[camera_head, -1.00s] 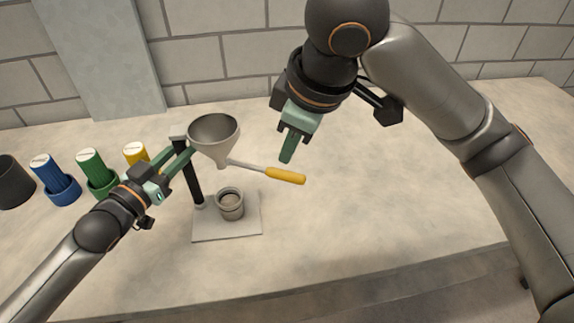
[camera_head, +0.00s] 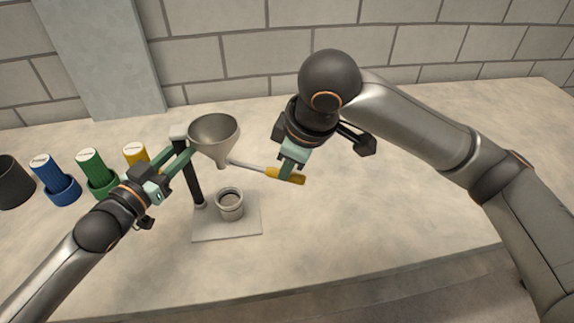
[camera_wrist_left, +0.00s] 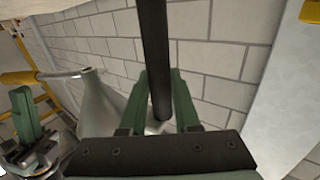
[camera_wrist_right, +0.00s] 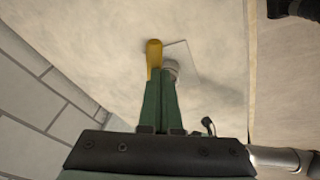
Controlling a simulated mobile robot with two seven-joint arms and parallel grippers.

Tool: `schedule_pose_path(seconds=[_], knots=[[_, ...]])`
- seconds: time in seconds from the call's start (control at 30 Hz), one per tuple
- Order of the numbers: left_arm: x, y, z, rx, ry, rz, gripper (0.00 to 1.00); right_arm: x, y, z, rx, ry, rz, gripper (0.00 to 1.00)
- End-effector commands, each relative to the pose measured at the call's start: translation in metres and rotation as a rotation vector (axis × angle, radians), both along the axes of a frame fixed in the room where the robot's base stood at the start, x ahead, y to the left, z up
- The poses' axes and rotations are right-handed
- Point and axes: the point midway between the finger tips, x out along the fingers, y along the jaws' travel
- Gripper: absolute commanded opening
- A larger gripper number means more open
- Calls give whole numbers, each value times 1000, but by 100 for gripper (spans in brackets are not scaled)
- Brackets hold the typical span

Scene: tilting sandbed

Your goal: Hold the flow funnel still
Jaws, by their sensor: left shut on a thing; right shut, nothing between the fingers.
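The grey metal flow funnel (camera_head: 214,137) hangs on a stand with a black post (camera_head: 194,185) and a pale base plate (camera_head: 235,229). Its rod ends in a yellow handle (camera_head: 288,177) to the right. A small grey cup (camera_head: 230,203) stands on the plate below the funnel. My left gripper (camera_head: 184,152) is shut on the black post, which shows between its fingers in the left wrist view (camera_wrist_left: 155,60). My right gripper (camera_head: 288,172) is shut and empty, its fingertips at the yellow handle. In the right wrist view the handle (camera_wrist_right: 154,52) lies beside the fingertips; I cannot tell whether they touch.
Blue (camera_head: 54,180), green (camera_head: 95,172) and yellow-topped (camera_head: 136,152) containers stand at the left, behind my left arm. A dark cup (camera_head: 14,182) is at the far left edge. A block wall (camera_head: 230,60) runs behind. The tabletop right of the stand is clear.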

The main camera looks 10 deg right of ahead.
Motion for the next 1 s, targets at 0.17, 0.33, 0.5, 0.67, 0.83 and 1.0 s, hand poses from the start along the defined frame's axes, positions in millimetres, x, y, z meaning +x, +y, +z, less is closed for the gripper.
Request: schedule_pose_path(seconds=[0.17, 0.33, 0.5, 0.67, 0.83, 1.0], knots=[[0, 0, 0, 1, 1, 1, 0, 3, -2, 0, -1, 2, 42, 0], [0, 0, 0, 1, 1, 1, 0, 5, -3, 0, -1, 4, 97, 0], [0, 0, 0, 1, 1, 0, 0, 8, -5, 0, -2, 5, 133, 0], [0, 0, 0, 0, 0, 0, 0, 10, -7, -1, -1, 4, 171, 0], [0, 0, 0, 0, 0, 0, 0, 15, -10, -1, -1, 3, 220, 0], [0, 0, 0, -1, -1, 0, 0, 24, -14, -1, 0, 2, 244, 0]])
